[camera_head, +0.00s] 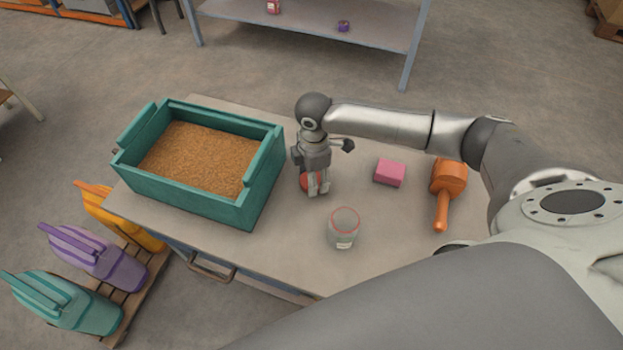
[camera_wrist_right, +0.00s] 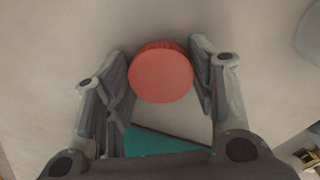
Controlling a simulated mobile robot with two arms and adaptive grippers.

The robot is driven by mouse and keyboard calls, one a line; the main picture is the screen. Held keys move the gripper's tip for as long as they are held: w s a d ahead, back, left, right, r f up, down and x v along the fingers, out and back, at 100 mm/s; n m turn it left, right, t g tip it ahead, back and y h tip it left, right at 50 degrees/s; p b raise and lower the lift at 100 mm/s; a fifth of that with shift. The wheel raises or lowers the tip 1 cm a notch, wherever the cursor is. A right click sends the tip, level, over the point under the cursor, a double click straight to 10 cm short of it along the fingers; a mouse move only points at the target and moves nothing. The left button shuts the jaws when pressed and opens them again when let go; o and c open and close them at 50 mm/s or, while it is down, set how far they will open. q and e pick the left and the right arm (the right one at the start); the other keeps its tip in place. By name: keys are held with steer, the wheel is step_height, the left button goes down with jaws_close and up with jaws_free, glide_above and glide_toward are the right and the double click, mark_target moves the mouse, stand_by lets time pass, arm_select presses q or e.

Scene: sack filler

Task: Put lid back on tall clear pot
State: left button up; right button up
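The clear pot (camera_head: 343,232) stands upright on the table, with a thin red rim at its top and a pale label low on its side. The round red lid (camera_wrist_right: 161,75) shows between the fingertips of my right gripper (camera_wrist_right: 160,62) in the right wrist view. Slim gaps seem to remain between the fingers and the lid, so the gripper looks open around it. In the head view my right gripper (camera_head: 318,190) points down and partly hides the lid (camera_head: 305,184), which is behind and left of the pot. My left gripper is not in view.
A teal crate (camera_head: 262,178) of brown grain stands left of my right gripper. A pink block (camera_head: 389,173) and an orange scoop (camera_head: 447,182) lie to the right. The table (camera_head: 270,250) is bare around the pot.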

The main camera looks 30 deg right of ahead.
steer(key=shift+r, duration=0.15)
step_height(320, 180, up, 10)
steer(key=shift+f, duration=0.1)
stand_by(0.5)
